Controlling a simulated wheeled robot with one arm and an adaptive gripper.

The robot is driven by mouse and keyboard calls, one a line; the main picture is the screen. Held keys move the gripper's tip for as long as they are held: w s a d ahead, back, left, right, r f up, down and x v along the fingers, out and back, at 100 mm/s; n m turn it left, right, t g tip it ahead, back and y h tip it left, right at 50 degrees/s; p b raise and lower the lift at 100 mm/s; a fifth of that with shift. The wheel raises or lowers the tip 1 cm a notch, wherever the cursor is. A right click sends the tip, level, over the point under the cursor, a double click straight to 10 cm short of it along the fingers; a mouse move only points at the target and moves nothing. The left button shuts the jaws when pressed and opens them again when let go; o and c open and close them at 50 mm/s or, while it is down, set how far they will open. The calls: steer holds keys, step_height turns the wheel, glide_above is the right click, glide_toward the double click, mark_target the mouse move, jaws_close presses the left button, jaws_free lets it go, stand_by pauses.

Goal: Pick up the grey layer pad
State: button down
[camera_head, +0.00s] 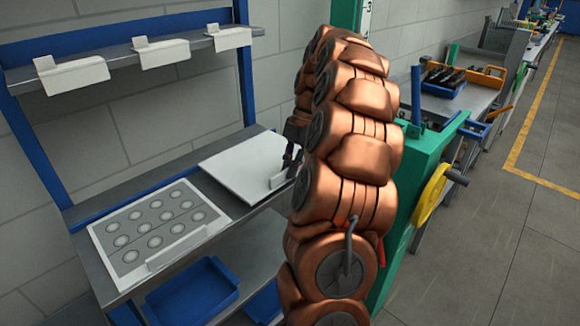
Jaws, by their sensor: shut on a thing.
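The grey layer pad (240,165) is a thin, pale, plain square board at bench height, on the right part of the grey metal bench. A small upright white plate (281,180) shows by its right corner. My gripper (289,166) is at the pad's right edge, with its dark fingers shut on it. My copper-coloured arm hides most of the gripper and the right end of the bench, so the grip itself is only partly visible. I cannot tell whether the pad is lifted clear of the bench.
A white tray (205,240) with rows of round grey spots lies left of the pad. Blue bins (190,291) sit on the lower shelf. An upper shelf (110,56) carries white label plates. A green post (412,193) with a yellow wheel (429,208) stands right of my arm.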

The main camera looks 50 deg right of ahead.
steer(key=s+a+r+b, duration=0.1)
steer(key=s+a+b, duration=0.1)
steer(key=s+a, duration=0.7)
steer(key=shift+s+b, duration=0.4)
steer(key=shift+s, duration=0.1)
steer(key=shift+s, duration=0.1)
